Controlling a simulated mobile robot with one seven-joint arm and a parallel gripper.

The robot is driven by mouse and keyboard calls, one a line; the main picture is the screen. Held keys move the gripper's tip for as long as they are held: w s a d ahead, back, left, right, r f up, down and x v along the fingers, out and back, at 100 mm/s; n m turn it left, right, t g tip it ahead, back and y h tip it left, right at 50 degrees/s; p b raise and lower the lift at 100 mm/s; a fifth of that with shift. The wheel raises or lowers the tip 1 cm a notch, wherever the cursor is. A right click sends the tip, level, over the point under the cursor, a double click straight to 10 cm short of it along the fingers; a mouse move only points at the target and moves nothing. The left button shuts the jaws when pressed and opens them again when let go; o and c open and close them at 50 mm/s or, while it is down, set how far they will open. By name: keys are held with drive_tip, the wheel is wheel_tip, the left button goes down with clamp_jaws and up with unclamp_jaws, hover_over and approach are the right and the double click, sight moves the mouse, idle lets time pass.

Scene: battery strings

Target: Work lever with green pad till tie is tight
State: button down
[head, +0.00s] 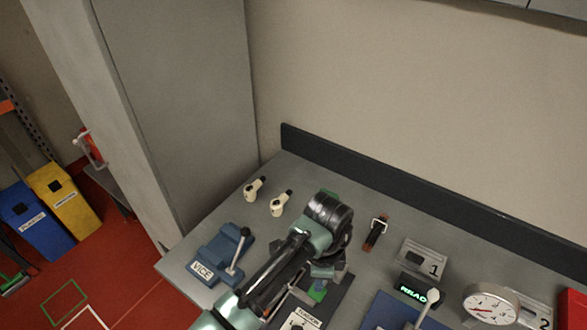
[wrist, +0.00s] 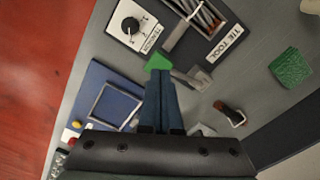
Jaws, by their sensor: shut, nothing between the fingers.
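The green pad (wrist: 157,63) shows in the wrist view just past the tips of my gripper (wrist: 159,74). My gripper's two blue fingers are together with nothing between them. Whether the tips touch the pad or stand apart from it, I cannot tell. A grey metal lever part (wrist: 190,79) lies right of the fingertips. The tie tool's dark base (wrist: 222,47) carries a "TIE TOOL" label, and a white tension plate with a black knob (wrist: 130,25) sits beside it. In the head view the green pad (head: 317,291) shows beneath my arm, which hides most of the tool. The tie itself is not clear.
A blue vice (head: 222,255) stands left, with two cream-handled items (head: 279,204) behind it. A brown piece with a ring (head: 376,232), a box marked 1 (head: 425,257) and a dial gauge (head: 490,303) stand right. A green block (wrist: 291,67) lies apart. A dark upstand edges the bench.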

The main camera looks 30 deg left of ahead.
drive_tip(key=shift+r, duration=0.1)
idle(0.3)
wheel_tip(320, 180, up, 3)
drive_tip(key=p, duration=0.3)
idle(0.8)
drive_tip(key=w+d+r+t+h+b, duration=0.1)
drive_tip(key=w+d+r+t+b, duration=0.2)
drive_tip(key=w+d+r+t, duration=0.75)
drive_tip(key=w+d+r+n+t+h+b, duration=0.15)
drive_tip(key=d+r, duration=0.25)
drive_tip(key=r, duration=0.6)
drive_tip(key=w+d+r+n+t+h, duration=0.1)
drive_tip(key=w+d+r+n+t, duration=0.2)
drive_tip(key=r, duration=0.7)
drive_tip(key=s+d+r+n+t+b, duration=0.1)
drive_tip(key=s+r+t, duration=0.25)
drive_tip(key=r, duration=0.45)
drive_tip(key=s+r+n+t+b, duration=0.1)
drive_tip(key=s+r+t, duration=0.25)
drive_tip(key=r, duration=0.55)
drive_tip(key=s+a+r+n+t+y, duration=0.1)
drive_tip(key=s+a+r+n+t, duration=0.1)
drive_tip(key=s, duration=0.4)
drive_tip(key=s+a+r+n+t+y+b, duration=0.1)
drive_tip(key=s+a+r+n+t+y, duration=0.1)
drive_tip(key=s+r, duration=0.4)
drive_tip(key=shift+s+a+r+n+t, duration=0.15)
drive_tip(key=shift+s+r+n+t, duration=0.15)
drive_tip(key=shift+s+n+t, duration=0.55)
